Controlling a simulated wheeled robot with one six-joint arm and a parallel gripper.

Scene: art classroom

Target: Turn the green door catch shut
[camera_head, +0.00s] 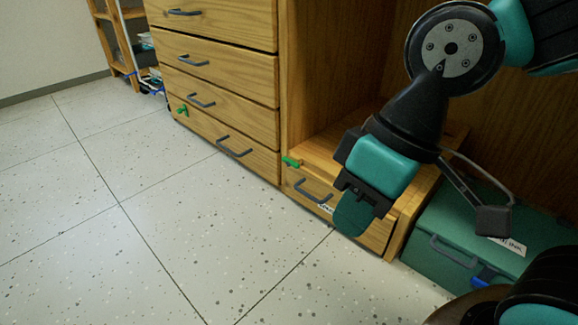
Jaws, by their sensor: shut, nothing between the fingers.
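A small green catch (291,162) sits at the upper left corner of a low wooden drawer front (330,205), lying roughly level. A second green catch (183,110) is on the lower left of the tall drawer unit and looks tilted. I cannot tell which one is the door catch. My gripper (352,217) is shut and empty, pointing down in front of the low drawer's right part. It is right of and below the nearer green catch, apart from it. It hides part of the drawer front and its white label.
A tall wooden drawer unit (225,80) with grey handles stands left of the open wooden compartment. A green box (430,225) with a blue catch (487,278) lies at the right. A shelf rack (125,35) stands far left. The speckled floor (150,240) in front is clear.

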